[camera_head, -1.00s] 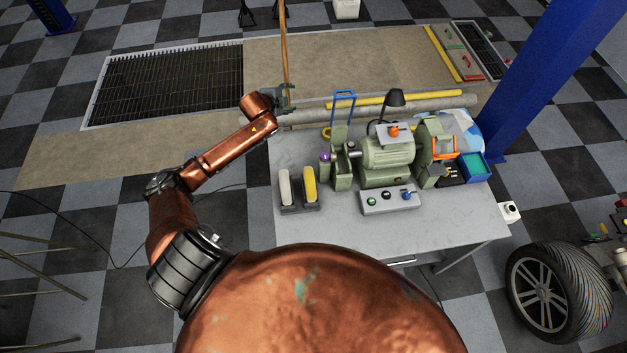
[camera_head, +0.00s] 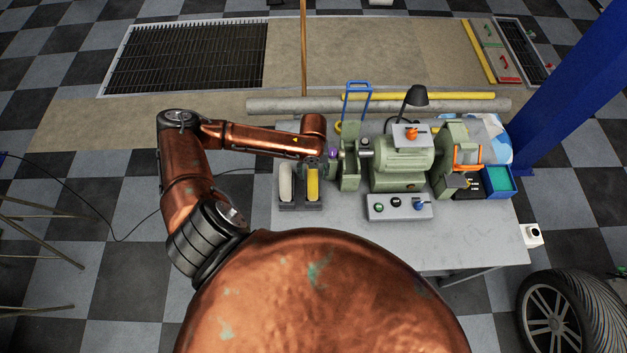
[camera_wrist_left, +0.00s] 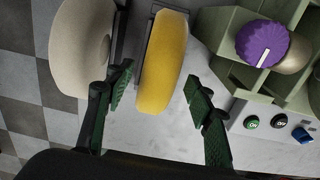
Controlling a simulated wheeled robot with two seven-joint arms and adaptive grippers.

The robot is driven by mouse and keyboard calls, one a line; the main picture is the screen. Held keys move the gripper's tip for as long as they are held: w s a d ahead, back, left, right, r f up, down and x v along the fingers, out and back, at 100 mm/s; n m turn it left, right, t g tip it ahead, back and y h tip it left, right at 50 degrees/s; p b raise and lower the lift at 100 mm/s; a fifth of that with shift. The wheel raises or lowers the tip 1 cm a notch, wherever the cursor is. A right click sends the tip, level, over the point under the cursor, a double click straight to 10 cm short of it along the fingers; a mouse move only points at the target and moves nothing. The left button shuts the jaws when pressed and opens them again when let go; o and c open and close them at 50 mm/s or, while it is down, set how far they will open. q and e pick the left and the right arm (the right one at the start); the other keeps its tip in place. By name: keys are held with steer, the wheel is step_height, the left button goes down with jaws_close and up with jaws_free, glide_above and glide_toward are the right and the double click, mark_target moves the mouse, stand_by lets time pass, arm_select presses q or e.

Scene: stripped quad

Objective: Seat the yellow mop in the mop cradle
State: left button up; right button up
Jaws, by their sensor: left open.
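The yellow mop (camera_head: 313,184) is a thick upright disc at the left of the grey bench. It stands in a dark two-place holder (camera_head: 300,206), beside a pale mop (camera_head: 286,182); I cannot tell how deep it sits. My left gripper (camera_head: 315,166) is above the yellow mop's far end and hides part of it. In the left wrist view the open fingers (camera_wrist_left: 161,90) are on either side of the yellow mop (camera_wrist_left: 163,62), with visible gaps. One finger is between the yellow and pale mops (camera_wrist_left: 80,45). My right gripper is not in view.
A green machine (camera_head: 400,160) stands right of the mops, with a purple knob (camera_wrist_left: 263,43) close to the right finger. A control box (camera_head: 399,206) with buttons sits in front of it. A black lamp (camera_head: 415,97) rises behind.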

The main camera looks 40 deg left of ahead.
arm_select(q)
step_height(320, 180, down, 4)
steer(key=shift+s+f+p, duration=0.15)
steer(key=shift+f+p, duration=0.05)
steer(key=shift+p, duration=0.25)
steer(key=shift+f, duration=0.35)
steer(key=shift+c, duration=0.2)
steer(key=c, duration=1)
jaws_close()
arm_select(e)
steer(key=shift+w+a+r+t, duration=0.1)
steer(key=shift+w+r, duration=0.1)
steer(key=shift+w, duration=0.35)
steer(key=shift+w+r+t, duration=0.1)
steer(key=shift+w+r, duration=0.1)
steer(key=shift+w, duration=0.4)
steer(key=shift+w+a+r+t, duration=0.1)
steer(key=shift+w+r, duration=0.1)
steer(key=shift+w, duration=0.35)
